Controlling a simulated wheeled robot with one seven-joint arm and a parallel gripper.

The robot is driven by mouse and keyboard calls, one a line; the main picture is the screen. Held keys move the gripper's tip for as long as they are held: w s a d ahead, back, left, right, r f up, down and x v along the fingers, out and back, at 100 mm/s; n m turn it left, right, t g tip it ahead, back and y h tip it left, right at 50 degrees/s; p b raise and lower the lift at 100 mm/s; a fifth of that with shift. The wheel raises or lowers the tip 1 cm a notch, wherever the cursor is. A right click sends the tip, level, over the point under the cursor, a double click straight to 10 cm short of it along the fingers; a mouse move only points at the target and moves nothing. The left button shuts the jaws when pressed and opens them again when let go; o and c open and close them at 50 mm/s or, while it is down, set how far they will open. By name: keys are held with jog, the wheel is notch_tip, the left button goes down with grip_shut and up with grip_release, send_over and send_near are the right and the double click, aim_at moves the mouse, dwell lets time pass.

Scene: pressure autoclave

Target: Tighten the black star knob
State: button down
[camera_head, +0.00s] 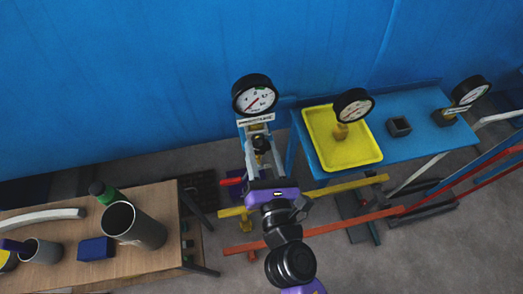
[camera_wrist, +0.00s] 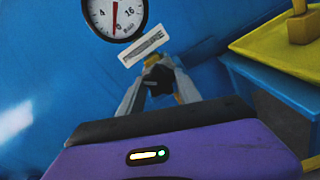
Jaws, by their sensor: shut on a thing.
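The black star knob (camera_head: 260,143) sits below a round pressure gauge (camera_head: 255,95) and a white label plate (camera_head: 256,119) in the head view. In the wrist view the knob (camera_wrist: 157,77) shows as a dark shape between the grey fingers of my gripper (camera_wrist: 158,88). My gripper (camera_head: 261,153) reaches it from the front, and its fingers are shut on the knob's sides. The fingers hide part of the knob, and its thread is not visible. The gauge (camera_wrist: 115,14) and label (camera_wrist: 144,46) are just above my fingers in the wrist view.
A blue table (camera_head: 432,143) at the right holds a yellow tray (camera_head: 316,143) and more gauges. A wooden table (camera_head: 166,198) at the left holds a grey cup (camera_head: 140,230), a green-capped bottle (camera_head: 104,192) and a blue block (camera_head: 95,249). Yellow (camera_head: 355,187) and red rails (camera_head: 345,223) run low at the right.

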jog(key=m+b, duration=0.1)
jog(key=m, duration=0.3)
jog(key=m+b, duration=0.1)
jog(key=m, duration=0.3)
jog(key=shift+f, duration=0.1)
jog(key=m+b, duration=0.2)
jog(key=m, duration=0.2)
jog(key=shift+m, duration=0.3)
jog(key=m+b, duration=0.2)
jog(key=m, duration=0.1)
jog(key=shift+m, duration=0.3)
jog(key=m+b, duration=0.3)
jog(key=m, duration=0.3)
jog(key=m+b, duration=0.2)
jog(key=m, duration=0.3)
jog(key=shift+m, duration=0.4)
jog(key=c, duration=0.8)
grip_release()
jog(key=shift+c, duration=0.2)
